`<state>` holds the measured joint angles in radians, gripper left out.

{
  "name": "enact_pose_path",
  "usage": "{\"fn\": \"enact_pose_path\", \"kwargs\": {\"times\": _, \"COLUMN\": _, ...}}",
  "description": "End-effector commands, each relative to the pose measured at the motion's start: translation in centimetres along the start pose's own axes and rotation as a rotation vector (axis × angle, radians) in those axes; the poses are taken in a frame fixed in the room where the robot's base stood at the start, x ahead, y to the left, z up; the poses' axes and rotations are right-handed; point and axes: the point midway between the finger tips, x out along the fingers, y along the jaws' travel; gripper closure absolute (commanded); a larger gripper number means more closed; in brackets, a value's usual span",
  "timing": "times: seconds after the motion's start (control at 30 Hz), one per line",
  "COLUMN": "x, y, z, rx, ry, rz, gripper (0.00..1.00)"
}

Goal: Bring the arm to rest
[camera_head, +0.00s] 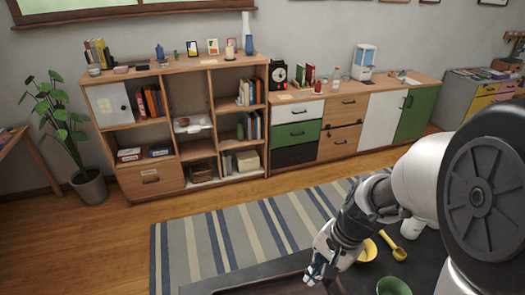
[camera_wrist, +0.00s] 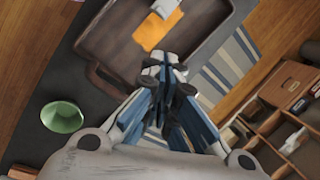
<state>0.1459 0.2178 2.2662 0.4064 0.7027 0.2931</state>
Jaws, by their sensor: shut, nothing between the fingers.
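My gripper (camera_head: 317,271) is at the bottom of the head view, its fingers pointing down beside a brown tray (camera_head: 270,289). In the wrist view my gripper (camera_wrist: 164,66) is shut and empty, with its fingertips together in front of the tray's handle side. The tray (camera_wrist: 113,78) holds an orange item (camera_wrist: 158,27) and a pale item partly over it. My white arm reaches in from the right of the head view and hides part of the dark table.
A yellow bowl (camera_head: 367,251), a yellow scoop (camera_head: 397,252), a white cup (camera_head: 411,229) and a green bowl (camera_head: 393,287) stand close to my arm. A striped rug (camera_head: 240,236) lies beyond. Shelves (camera_head: 190,65) and cabinets (camera_head: 345,107) line the wall.

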Motion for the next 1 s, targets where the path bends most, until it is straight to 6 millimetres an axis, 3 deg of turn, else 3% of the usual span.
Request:
{"fn": "enact_pose_path", "kwargs": {"times": 0.03, "x": -2.2, "y": -0.2, "z": 1.0, "rx": -0.073, "ry": 0.038, "rz": -0.009, "gripper": 1.00}}
{"fn": "enact_pose_path", "kwargs": {"times": 0.2, "x": -7.9, "y": 0.8, "z": 4.4, "rx": -0.313, "ry": 0.149, "rz": -0.001, "gripper": 1.00}}
{"fn": "enact_pose_path", "kwargs": {"times": 0.43, "x": -13.3, "y": 3.7, "z": 8.7, "rx": -0.600, "ry": 0.313, "rz": 0.041, "gripper": 1.00}}
{"fn": "enact_pose_path", "kwargs": {"times": 0.7, "x": -15.8, "y": 6.7, "z": 11.2, "rx": -0.776, "ry": 0.438, "rz": 0.094, "gripper": 1.00}}
{"fn": "enact_pose_path", "kwargs": {"times": 1.0, "x": -16.0, "y": 7.1, "z": 11.4, "rx": -0.796, "ry": 0.452, "rz": 0.103, "gripper": 1.00}}
